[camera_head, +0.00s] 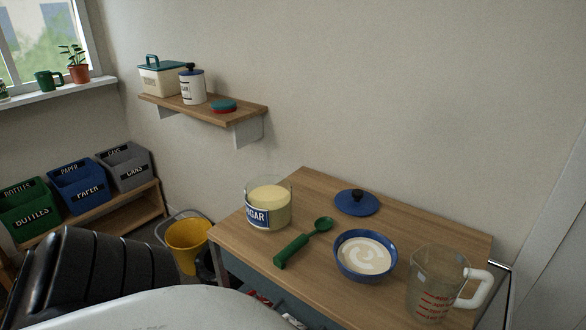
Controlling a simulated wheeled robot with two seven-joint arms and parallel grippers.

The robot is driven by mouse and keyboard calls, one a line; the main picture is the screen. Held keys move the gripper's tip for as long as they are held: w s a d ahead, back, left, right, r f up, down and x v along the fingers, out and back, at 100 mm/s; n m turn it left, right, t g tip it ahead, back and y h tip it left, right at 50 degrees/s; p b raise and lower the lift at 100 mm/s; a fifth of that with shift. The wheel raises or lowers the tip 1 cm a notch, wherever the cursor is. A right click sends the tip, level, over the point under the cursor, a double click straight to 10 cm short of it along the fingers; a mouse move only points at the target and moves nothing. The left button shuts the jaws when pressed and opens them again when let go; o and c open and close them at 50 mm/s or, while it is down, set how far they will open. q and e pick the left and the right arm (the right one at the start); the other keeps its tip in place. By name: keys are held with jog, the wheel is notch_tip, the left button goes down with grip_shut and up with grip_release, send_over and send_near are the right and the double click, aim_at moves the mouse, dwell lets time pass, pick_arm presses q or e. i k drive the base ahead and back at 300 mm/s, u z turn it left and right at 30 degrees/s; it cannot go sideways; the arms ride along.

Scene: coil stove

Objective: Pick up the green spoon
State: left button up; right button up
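The green spoon (301,244) lies on the wooden table (310,182). Its handle points toward the front left and its bowl toward the back right. It lies between the glass sugar jar (257,217) on its left and a blue bowl of white cream (342,264) on its right. Nothing covers the spoon. Part of my arm, black and white, fills the lower left of the picture. Neither of my grippers shows.
A blue lid with a black knob (357,204) lies behind the bowl. A measuring jug (437,287) stands at the table's right front. A yellow bucket (187,247) stands on the floor left of the table. A wall shelf (225,118) hangs behind.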

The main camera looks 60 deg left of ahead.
aim_at(324, 223)
jog(key=k, duration=1.3)
jog(key=u, duration=0.85)
jog(key=i, duration=0.75)
